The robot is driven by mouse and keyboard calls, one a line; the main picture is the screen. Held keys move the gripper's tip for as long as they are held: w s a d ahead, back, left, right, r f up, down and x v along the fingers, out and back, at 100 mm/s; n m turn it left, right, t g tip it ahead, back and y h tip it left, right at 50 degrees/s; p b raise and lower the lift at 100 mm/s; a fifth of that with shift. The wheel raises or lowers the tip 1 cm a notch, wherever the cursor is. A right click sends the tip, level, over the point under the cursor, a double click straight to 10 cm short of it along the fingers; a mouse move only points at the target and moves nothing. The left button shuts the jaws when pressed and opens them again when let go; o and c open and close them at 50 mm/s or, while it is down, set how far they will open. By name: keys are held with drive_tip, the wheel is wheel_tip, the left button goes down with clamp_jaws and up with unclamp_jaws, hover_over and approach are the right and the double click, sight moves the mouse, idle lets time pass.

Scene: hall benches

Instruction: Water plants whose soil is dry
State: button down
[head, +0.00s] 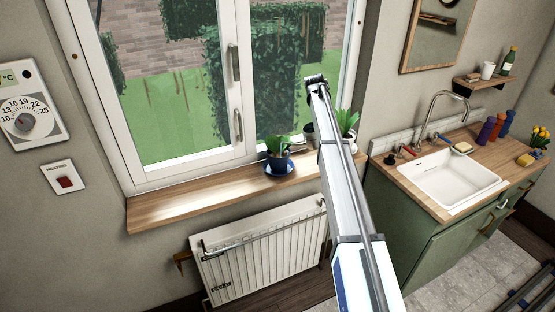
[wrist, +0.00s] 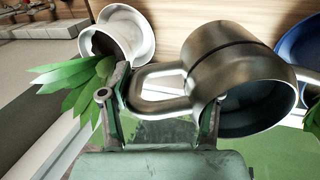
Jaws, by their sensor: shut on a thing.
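A metal watering can (wrist: 215,60) with a looped handle fills the middle of the wrist view; its dark round opening shows. My gripper (wrist: 160,115) is shut on its handle. In the head view a small grey part (head: 309,132), likely the can, shows beside my arm, which hides my gripper there. A blue pot with a green plant (head: 278,155) stands on a blue saucer on the sill. A plant in a white pot (head: 347,133) stands farther right, partly behind my arm; its pot shows in the wrist view (wrist: 130,32). I cannot tell how dry either soil is.
The wooden windowsill (head: 175,202) is bare on the left. A closed window stands behind it and a radiator (head: 262,250) below. To the right are a white sink (head: 447,178), a tap (head: 440,115) and several bottles. Yellow flowers (head: 540,134) stand at the far right.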

drive_tip(key=shift+d+f+g+y+p, duration=0.1)
drive_tip(key=shift+f+g+y+p, duration=0.3)
drive_tip(key=shift+y, duration=0.5)
drive_tip(key=shift+y+p, duration=0.4)
drive_tip(key=shift+p, duration=0.1)
drive_tip(key=shift+s+a+f+y, duration=0.1)
drive_tip(key=shift+a+y, duration=0.1)
drive_tip(key=shift+y, duration=0.1)
drive_tip(key=shift+r+p, duration=0.9)
drive_tip(key=shift+r, duration=1.65)
